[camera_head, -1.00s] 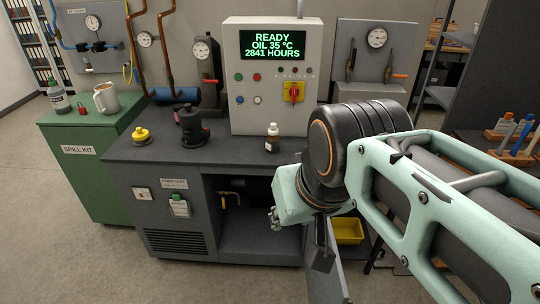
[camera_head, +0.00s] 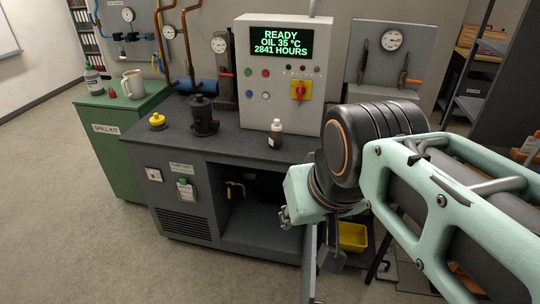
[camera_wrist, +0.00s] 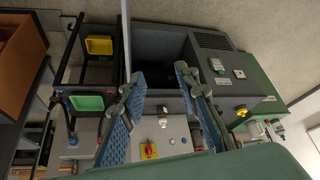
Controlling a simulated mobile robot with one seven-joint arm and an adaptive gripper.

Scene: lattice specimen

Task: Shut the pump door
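The pump door (camera_head: 309,268) is a thin grey panel. It stands open at the right side of the pump unit's cabinet (camera_head: 260,243), swung out and seen nearly edge-on. In the wrist view the door (camera_wrist: 126,38) is a narrow pale strip, left of the dark cabinet opening. My gripper (camera_wrist: 160,78) is open, its two blue-padded fingers apart with nothing between them. The left finger appears close to the door's strip; whether they touch I cannot tell. In the head view my wrist hides most of the gripper, which is near the door's upper part.
A bottle (camera_head: 275,134), a black cap-like fitting (camera_head: 203,115) and a yellow knob (camera_head: 158,121) stand on the worktop. A green spill-kit cabinet (camera_head: 112,155) is at left. A yellow bin (camera_head: 353,236) sits right of the door. Floor in front of the cabinet is clear.

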